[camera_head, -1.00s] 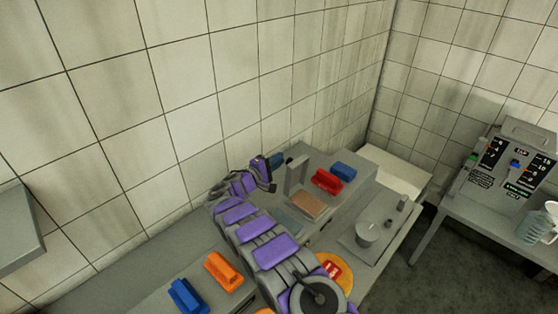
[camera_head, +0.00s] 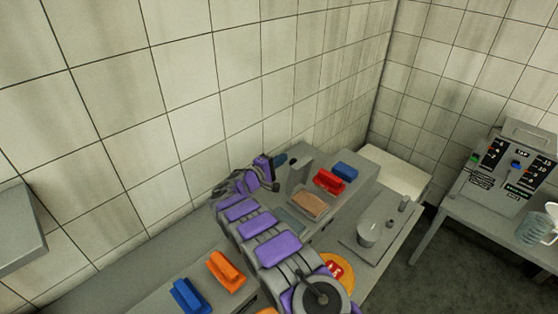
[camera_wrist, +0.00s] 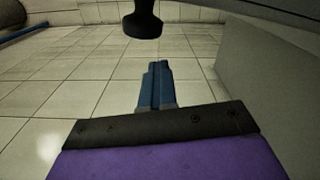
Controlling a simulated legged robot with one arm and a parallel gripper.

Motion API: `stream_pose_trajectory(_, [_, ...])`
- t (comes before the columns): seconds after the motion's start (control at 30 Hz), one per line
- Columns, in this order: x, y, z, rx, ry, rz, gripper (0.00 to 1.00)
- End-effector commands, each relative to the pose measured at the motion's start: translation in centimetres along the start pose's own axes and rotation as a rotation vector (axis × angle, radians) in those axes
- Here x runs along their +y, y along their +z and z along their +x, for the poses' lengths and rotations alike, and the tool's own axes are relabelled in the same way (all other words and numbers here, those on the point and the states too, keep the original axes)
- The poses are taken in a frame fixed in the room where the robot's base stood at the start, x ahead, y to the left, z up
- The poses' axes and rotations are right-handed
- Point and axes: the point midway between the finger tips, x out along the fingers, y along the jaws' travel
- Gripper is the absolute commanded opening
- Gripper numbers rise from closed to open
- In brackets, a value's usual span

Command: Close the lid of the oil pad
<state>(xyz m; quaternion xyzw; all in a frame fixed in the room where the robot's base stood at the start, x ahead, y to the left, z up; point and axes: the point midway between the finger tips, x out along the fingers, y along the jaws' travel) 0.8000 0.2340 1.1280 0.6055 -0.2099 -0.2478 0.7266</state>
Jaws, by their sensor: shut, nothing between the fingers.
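The oil pad (camera_head: 308,204) shows in the head view as a brown pad set in the top of a grey unit. Its grey lid (camera_head: 299,173) stands upright behind the pad, so it is open. My gripper (camera_head: 281,159) is at the lid's left, wall side, with its blue fingertips close to the lid; contact cannot be told. In the wrist view my gripper (camera_wrist: 157,72) is shut and empty, its blue fingers together. A black knob (camera_wrist: 143,24) shows ahead of and above the fingertips, apart from them in the picture; it may belong to the lid.
Red (camera_head: 329,180) and blue (camera_head: 345,171) blocks sit on the grey unit beyond the pad. A metal cup (camera_head: 367,233) stands on a plate to the right. The tiled wall is close behind my arm. A grey surface (camera_wrist: 275,80) fills the wrist view's right side.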

Motion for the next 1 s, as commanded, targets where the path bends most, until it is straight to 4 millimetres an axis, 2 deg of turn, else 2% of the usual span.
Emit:
stream_pose_trajectory(0.17, [0.1, 0.4, 0.3, -0.003, -0.002, -0.001, 0.0])
stream_pose_trajectory(0.5, [-0.2, -0.7, -0.5, 0.0, 0.003, -0.011, 0.32])
stream_pose_trajectory(0.73, [-0.1, -0.2, -0.2, -0.001, 0.002, -0.006, 0.54])
stream_pose_trajectory(1.0, [0.0, 0.2, 0.1, -0.002, -0.001, -0.001, 0.56])
